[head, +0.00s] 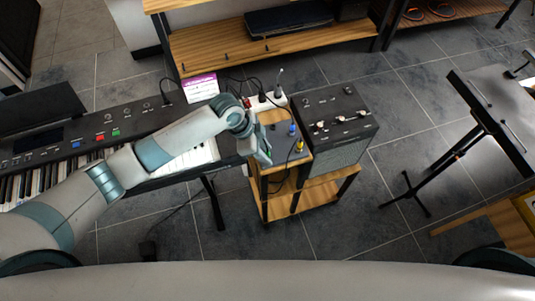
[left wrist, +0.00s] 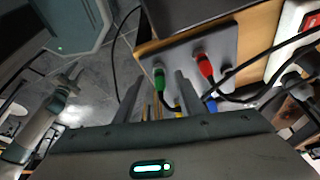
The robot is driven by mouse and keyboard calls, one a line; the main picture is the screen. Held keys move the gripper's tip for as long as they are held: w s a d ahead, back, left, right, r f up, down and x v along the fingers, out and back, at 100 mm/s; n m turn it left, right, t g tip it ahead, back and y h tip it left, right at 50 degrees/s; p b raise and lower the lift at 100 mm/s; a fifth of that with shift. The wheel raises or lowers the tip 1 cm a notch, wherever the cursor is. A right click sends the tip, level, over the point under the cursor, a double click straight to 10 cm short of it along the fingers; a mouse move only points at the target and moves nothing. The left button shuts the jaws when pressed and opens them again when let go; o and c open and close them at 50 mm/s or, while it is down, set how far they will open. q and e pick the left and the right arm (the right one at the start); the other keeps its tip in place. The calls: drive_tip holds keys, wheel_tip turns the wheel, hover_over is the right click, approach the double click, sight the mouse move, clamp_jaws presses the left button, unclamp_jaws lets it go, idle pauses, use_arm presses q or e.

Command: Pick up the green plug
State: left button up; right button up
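The green plug (left wrist: 160,78) stands in a grey panel (left wrist: 229,42) in the left wrist view, with a dark cable running from it. A red plug (left wrist: 205,67) is to its right; parts of a yellow one and a blue one (left wrist: 211,105) show nearer the gripper. My left gripper (left wrist: 157,88) is open and empty, its two fingers apart, with the green plug seen beyond and between their tips. In the head view my left gripper (head: 264,153) is at the left side of the panel (head: 279,133) and hides the green plug. My right gripper is not in view.
The panel sits on a small wooden shelf (head: 305,196), beside a black amplifier (head: 340,115). A white power strip (head: 268,101) with several cables lies behind it. A keyboard (head: 120,125) is under my left arm. Loose cables cross near the plugs.

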use_arm(q)
clamp_jaws()
drive_tip(key=shift+r, duration=0.1)
drive_tip(key=shift+r+b, duration=0.4)
drive_tip(key=shift+r, duration=0.1)
wheel_tip(320, 180, up, 2)
drive_tip(key=shift+r+b, duration=0.1)
drive_tip(key=shift+b, duration=0.55)
drive_tip(key=s+d+r+b, duration=0.3)
drive_tip(key=s+d+r, duration=0.3)
drive_tip(key=s, duration=0.4)
drive_tip(key=shift+d+r, duration=0.2)
drive_tip(key=shift+r, duration=0.65)
drive_tip(key=shift+w, duration=0.1)
